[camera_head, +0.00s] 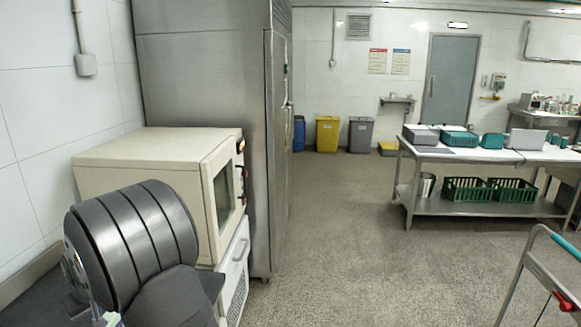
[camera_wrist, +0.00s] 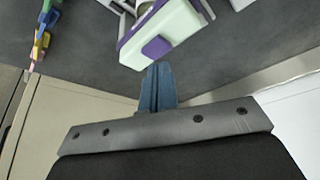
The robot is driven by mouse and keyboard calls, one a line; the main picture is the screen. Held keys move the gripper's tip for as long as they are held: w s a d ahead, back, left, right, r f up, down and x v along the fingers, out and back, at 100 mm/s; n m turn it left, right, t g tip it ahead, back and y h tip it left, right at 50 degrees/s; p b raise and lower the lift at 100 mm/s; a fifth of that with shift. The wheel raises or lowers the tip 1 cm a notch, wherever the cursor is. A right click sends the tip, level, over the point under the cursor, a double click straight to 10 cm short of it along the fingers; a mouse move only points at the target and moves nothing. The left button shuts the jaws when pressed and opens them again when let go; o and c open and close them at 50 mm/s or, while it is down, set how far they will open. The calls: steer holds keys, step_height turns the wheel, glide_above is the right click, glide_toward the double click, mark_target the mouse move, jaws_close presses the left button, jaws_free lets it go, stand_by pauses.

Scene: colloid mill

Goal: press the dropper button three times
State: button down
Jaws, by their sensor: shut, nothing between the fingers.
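A white and purple device (camera_wrist: 180,22) lies at the top of the wrist view, on a dark grey surface. A purple block (camera_wrist: 157,48), which looks like its button, faces my gripper. I cannot tell for sure that this is the dropper. My gripper (camera_wrist: 158,68) has blue fingers that are closed together and hold nothing. The fingertips are just below the purple block in the picture; I cannot tell whether they touch it. In the head view the fingers are hidden and my dark arm fills the lower left.
Several coloured pieces (camera_wrist: 40,35) stand left of the device in the wrist view. In the head view a beige box-shaped appliance (camera_head: 140,165) stands behind my arm, beside a tall steel cabinet (camera_head: 205,80). A steel table (camera_head: 430,203) stands right. The floor between is clear.

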steer(key=shift+r, duration=2.85)
steer(key=shift+f, duration=2.95)
steer(key=shift+f, duration=0.85)
steer(key=shift+r, duration=0.1)
step_height(320, 180, up, 7)
steer(key=shift+r, duration=0.2)
stand_by(0.5)
